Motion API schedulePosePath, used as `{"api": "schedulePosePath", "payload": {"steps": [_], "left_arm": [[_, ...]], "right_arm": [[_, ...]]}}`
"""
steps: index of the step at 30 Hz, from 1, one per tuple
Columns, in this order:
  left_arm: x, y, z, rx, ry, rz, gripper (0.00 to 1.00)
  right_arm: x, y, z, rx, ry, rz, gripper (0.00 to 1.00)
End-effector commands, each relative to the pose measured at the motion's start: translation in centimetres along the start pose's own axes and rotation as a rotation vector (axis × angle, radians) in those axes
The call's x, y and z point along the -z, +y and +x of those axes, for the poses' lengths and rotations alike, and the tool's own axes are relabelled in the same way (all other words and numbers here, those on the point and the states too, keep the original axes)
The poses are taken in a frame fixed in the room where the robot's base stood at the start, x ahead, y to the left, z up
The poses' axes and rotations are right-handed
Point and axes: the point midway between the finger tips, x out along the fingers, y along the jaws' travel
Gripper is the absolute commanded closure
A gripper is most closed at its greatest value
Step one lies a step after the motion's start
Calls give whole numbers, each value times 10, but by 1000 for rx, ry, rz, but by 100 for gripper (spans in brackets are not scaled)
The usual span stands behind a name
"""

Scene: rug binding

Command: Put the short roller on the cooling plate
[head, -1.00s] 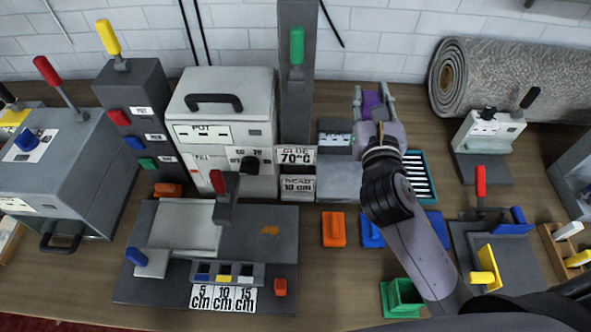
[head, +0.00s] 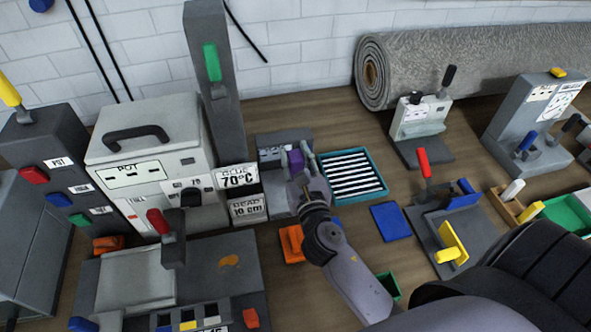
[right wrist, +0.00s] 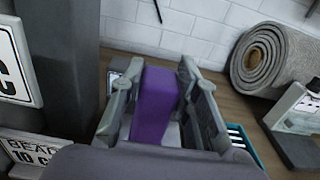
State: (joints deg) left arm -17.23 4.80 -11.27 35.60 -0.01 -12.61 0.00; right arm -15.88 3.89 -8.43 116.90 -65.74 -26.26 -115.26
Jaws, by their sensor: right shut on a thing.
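My right gripper (head: 296,163) is shut on a purple block-like thing (head: 297,158), which stands up between its fingers. The purple thing also shows in the right wrist view (right wrist: 156,104), with a finger on each side. I cannot tell whether it is the short roller; no other roller is clear. The gripper is over or in front of a low grey unit (head: 272,150), and the purple thing's lower end is hidden. A teal-framed tray with white slats (head: 381,187) lies just to its right; I cannot tell whether this is the cooling plate. My left gripper is out of view.
A grey post with a green handle (head: 211,62) and a white pot machine (head: 150,150) stand to the left. A rolled grey rug (head: 450,62) lies at the back. A flat blue pad (head: 390,222) and a red-handled station (head: 440,215) are at right.

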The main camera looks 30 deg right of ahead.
Motion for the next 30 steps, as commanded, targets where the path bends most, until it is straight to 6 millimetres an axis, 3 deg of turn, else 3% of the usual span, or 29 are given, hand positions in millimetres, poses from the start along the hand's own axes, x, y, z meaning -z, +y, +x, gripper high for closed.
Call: {"api": "schedulePosePath", "payload": {"steps": [3,6,19,20,30], "left_arm": [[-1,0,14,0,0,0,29],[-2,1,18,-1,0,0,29],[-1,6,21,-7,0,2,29],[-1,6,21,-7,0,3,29],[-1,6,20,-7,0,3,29]], "right_arm": [[25,0,0,2,4,1,100],[35,0,0,1,3,1,100],[40,0,0,0,1,0,100],[41,0,0,0,2,0,70],[40,0,0,0,2,0,51]]}}
